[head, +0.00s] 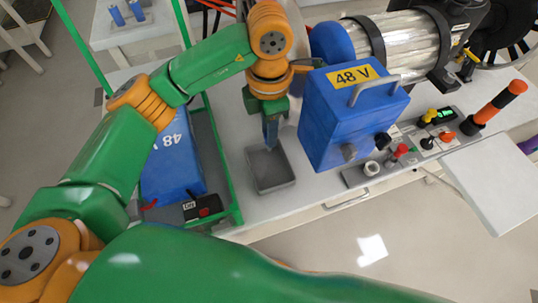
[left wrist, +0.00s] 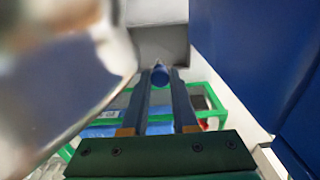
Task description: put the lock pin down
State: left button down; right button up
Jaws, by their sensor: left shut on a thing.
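My left gripper (head: 270,140) points down over the back part of a shallow grey tray (head: 272,180) on the light bench. In the left wrist view the two fingers (left wrist: 159,80) are shut on a small blue cylinder, the lock pin (left wrist: 160,75), at their tips. The grey tray (left wrist: 165,40) shows beyond the tips there. In the head view I cannot make out the pin apart from the fingers, nor tell whether it touches the tray. My right gripper is not in view.
A blue 48 V box (head: 340,127) with a handle stands close right of the gripper. Another blue box (head: 173,172) sits in a green frame (head: 230,180) at left. Connectors (head: 402,150) and an orange-black handle (head: 497,103) are at right. Blue cylinders (head: 116,15) stand on a back-left table.

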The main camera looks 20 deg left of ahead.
aim_at(269, 150)
pick_arm(q)
notch_tip(269, 150, down, 9)
jog(key=shift+f, duration=0.15)
jog(key=c, duration=0.7)
grip_release()
notch_tip(269, 150, up, 12)
jog(key=shift+r+p, duration=0.2)
jog(key=shift+p, duration=0.15)
